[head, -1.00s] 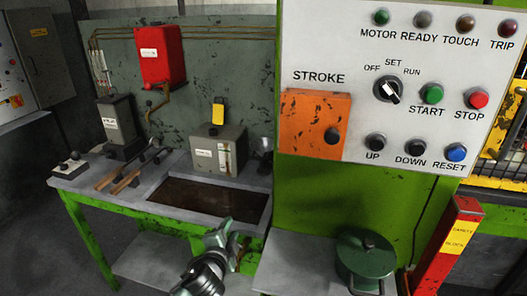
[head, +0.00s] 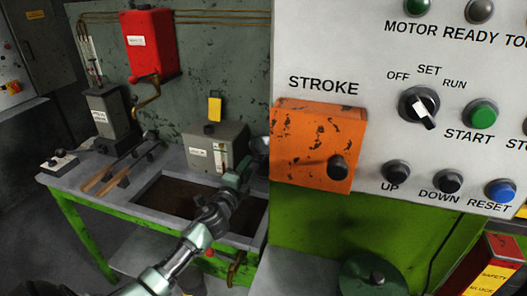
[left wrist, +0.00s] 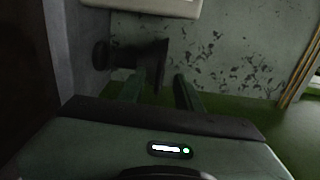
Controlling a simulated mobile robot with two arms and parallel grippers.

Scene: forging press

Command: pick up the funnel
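The funnel (head: 262,145) is a small grey piece at the back right of the bench, partly hidden by my left gripper and the orange box. In the left wrist view a dark flared shape that looks like the funnel (left wrist: 152,62) lies ahead of the fingers, its wide end to the right. My left gripper (head: 246,168) reaches over the bench trough toward it; in the left wrist view its two fingers (left wrist: 163,88) are apart. I cannot tell whether they touch the funnel. My right gripper is not in view.
A grey box (head: 216,148) with a gauge stands left of the funnel. The trough (head: 160,190) lies in the bench top. The orange box (head: 318,145) and the control panel (head: 380,50) stand close on the right. Tongs (head: 120,168) lie on the left of the bench.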

